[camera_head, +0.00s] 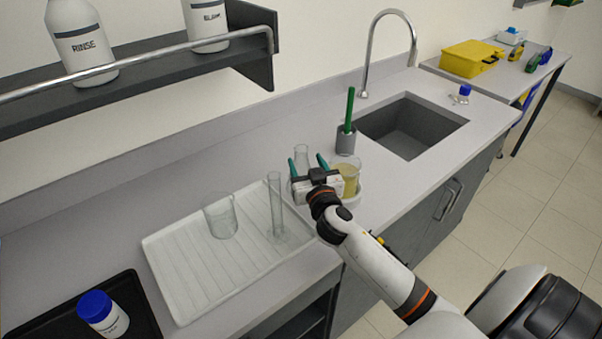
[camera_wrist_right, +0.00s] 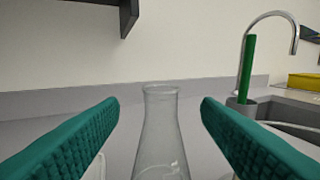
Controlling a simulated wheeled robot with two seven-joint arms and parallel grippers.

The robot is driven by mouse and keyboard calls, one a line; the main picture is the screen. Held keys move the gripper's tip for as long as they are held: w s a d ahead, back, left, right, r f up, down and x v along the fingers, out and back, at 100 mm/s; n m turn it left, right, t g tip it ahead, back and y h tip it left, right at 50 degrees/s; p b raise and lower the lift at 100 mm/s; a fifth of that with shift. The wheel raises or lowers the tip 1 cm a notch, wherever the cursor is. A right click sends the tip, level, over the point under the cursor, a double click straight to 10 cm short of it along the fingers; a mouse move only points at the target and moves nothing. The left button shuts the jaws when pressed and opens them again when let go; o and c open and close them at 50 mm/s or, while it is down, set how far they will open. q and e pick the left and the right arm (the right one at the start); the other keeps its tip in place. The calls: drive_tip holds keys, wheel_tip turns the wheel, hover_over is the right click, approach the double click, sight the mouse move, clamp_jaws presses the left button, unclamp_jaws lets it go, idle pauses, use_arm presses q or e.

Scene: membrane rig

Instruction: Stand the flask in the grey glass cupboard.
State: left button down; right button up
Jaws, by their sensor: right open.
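The flask (camera_wrist_right: 160,140) is clear glass with a narrow neck and stands upright, in the middle of the right wrist view. In the head view its neck (camera_head: 301,158) shows just behind my right gripper (camera_head: 309,166). The gripper is open, with one teal finger on each side of the flask in the right wrist view (camera_wrist_right: 160,115) and a visible gap on both sides. The flask's base is hidden by the gripper in the head view. My left gripper is not in view. I cannot make out a grey glass cupboard; a dark grey cabinet (camera_head: 425,215) is under the counter.
A beaker with yellowish liquid (camera_head: 350,178) stands close right of the gripper. A grey pot with a green-handled brush (camera_head: 347,140) is behind. A beaker (camera_head: 220,216) and a tall cylinder (camera_head: 275,204) stand on the white drainer (camera_head: 190,275). The sink (camera_head: 410,125) is right.

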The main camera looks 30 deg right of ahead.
sight(303, 155)
drive_tip(key=shift+w+d, duration=0.1)
drive_tip(key=shift+w, duration=0.2)
drive_tip(key=shift+w+d+p, duration=0.15)
drive_tip(key=shift+w+p, duration=0.15)
drive_tip(key=shift+w, duration=0.05)
drive_tip(key=p+x, duration=0.1)
drive_tip(key=x, duration=0.3)
drive_tip(key=shift+r, duration=0.1)
drive_tip(key=shift+w+d, duration=0.1)
drive_tip(key=shift+w, duration=0.05)
drive_tip(key=shift+c, duration=0.6)
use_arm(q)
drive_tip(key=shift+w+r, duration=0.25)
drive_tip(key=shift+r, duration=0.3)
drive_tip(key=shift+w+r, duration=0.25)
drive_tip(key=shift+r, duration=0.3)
use_arm(e)
clamp_jaws()
